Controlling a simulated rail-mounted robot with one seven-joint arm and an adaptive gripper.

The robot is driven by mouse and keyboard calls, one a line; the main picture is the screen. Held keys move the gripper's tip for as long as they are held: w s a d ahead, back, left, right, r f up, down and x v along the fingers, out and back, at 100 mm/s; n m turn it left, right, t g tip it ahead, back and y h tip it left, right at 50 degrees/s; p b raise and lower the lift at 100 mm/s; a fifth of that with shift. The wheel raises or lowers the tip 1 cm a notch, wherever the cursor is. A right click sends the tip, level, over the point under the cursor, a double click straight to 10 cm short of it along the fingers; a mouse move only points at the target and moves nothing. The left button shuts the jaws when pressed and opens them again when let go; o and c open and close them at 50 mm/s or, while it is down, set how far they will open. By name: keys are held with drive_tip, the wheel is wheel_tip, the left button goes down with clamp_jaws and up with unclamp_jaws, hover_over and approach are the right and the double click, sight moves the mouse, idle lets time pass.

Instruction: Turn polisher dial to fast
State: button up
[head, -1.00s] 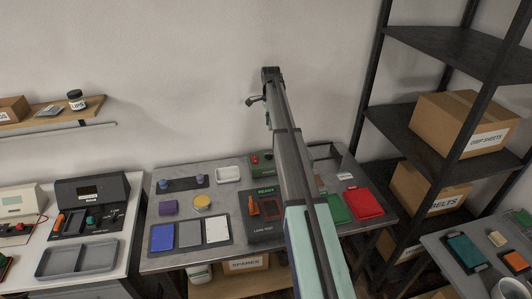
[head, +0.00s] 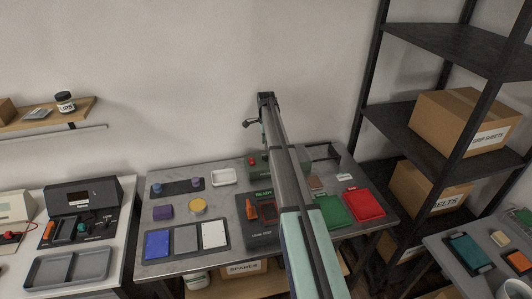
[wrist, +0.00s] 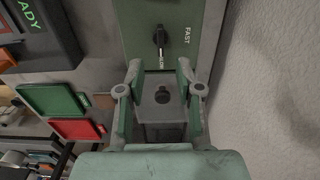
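The green polisher (wrist: 205,20) fills the top middle of the wrist view, and it shows partly behind my arm at the back of the table in the head view (head: 254,160). Its black dial (wrist: 160,36) has FAST printed to its right and SLOW just below it. A pale mark on the dial points toward SLOW. My gripper (wrist: 159,75) is open, its two fingers apart and nothing held between them. The fingertips lie below the dial in the picture, apart from it. In the head view my gripper (head: 252,122) is small, high against the wall, its fingers unclear.
A grey block with a dark round knob (wrist: 162,99) shows between my fingers. The wall (wrist: 270,90) is close on the right. A black shelf rack (head: 372,90) stands right.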

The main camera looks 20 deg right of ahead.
sight(266, 158)
wheel_tip(266, 158, down, 8)
drive_tip(key=shift+r+p, duration=0.2)
drive_tip(key=shift+p, duration=0.9)
clamp_jaws()
